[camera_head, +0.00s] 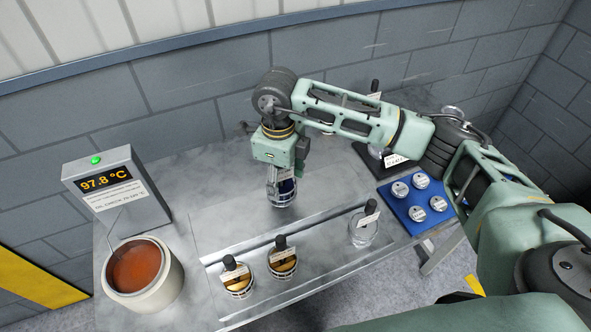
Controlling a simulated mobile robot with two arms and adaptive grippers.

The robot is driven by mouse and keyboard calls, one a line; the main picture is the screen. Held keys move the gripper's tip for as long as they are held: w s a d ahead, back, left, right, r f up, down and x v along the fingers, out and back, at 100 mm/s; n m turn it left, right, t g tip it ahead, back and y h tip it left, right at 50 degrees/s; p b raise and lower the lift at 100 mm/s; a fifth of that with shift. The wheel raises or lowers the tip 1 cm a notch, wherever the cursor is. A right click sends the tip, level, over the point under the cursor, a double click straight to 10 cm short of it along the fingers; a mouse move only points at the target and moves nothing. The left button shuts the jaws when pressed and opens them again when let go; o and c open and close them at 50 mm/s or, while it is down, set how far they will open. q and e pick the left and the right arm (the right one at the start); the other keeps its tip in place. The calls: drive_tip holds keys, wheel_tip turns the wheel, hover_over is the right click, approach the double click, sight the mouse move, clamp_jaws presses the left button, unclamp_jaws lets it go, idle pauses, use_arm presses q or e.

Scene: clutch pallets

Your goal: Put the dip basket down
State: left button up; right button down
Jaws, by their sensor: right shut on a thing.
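My right gripper (284,174) points down over the middle of the metal table and is shut on a dip basket (283,196). The basket is a small round wire cage with a white tag, and its handle is mostly hidden by the gripper. I cannot tell whether its bottom touches the table. Two similar baskets with dark handles and yellowish contents, a left one (238,283) and a right one (283,266), stand near the front edge. Another basket (363,234), seemingly empty, stands to the right. My left gripper is not in view.
A pot of reddish-brown oil (138,267) stands at the left, before a display box (116,190) reading 97.8 °C. A blue mat (405,188) with several white-topped discs lies at the right. Bare tabletop (215,190) lies left of the held basket.

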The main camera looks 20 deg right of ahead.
sight(281, 183)
drive_tip(key=shift+w+a+f, duration=0.1)
drive_tip(key=shift+w+a, duration=0.1)
drive_tip(key=shift+w, duration=0.05)
wheel_tip(281, 183, down, 3)
drive_tip(key=shift+s+r+p, duration=0.1)
drive_tip(key=shift+r+p, duration=0.05)
drive_tip(key=shift+p, duration=0.9)
drive_tip(key=shift+f, duration=0.45)
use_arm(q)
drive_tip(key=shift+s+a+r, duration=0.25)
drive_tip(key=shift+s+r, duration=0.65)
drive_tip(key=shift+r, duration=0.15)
use_arm(e)
drive_tip(key=shift+f, duration=0.15)
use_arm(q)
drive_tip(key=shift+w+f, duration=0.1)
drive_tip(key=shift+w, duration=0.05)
use_arm(e)
drive_tip(key=c, duration=0.6)
unclamp_jaws()
drive_tip(key=shift+s, duration=0.2)
drive_tip(key=shift+c, duration=0.2)
drive_tip(key=shift+w, duration=0.1)
